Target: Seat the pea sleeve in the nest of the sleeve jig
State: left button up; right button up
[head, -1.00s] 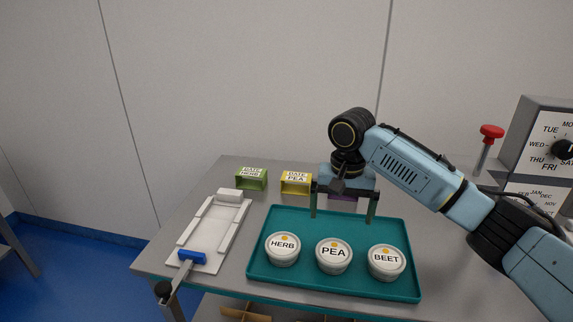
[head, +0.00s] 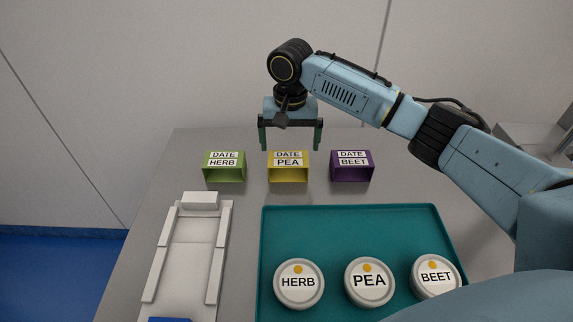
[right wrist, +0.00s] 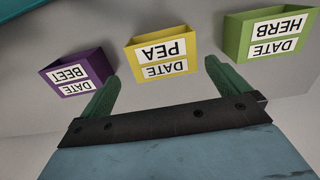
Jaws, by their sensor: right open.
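The pea sleeve (head: 288,173) is a yellow open box labelled DATE PEA, standing on the table between the green herb sleeve (head: 224,174) and the purple beet sleeve (head: 352,173). My right gripper (head: 291,150) is open and empty, above or just behind the pea sleeve. In the right wrist view, its fingertips (right wrist: 161,72) lie to either side of the pea sleeve (right wrist: 162,58), apart from it. The sleeve jig (head: 185,260) is a pale board with side rails and an end block, at the left; its near end is cut off. My left gripper is out of view.
A teal tray (head: 350,222) with three lidded tubs, HERB (head: 299,283), PEA (head: 369,281) and BEET (head: 436,277), stands in front of the sleeves. Bare table lies between the sleeves and the jig. A wall closes the back.

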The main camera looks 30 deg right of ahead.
aim_at(288, 159)
jog(key=shift+f, duration=0.9)
jog(key=shift+w+f, duration=0.1)
jog(key=shift+f, duration=0.85)
notch_tip(288, 159, down, 4)
jog(key=shift+a+f+b, duration=0.1)
jog(key=shift+f+b, duration=0.15)
jog(key=shift+b, duration=0.5)
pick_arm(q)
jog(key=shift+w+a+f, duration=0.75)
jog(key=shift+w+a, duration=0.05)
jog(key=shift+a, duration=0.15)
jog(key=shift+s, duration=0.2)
pick_arm(e)
jog(key=c, duration=0.7)
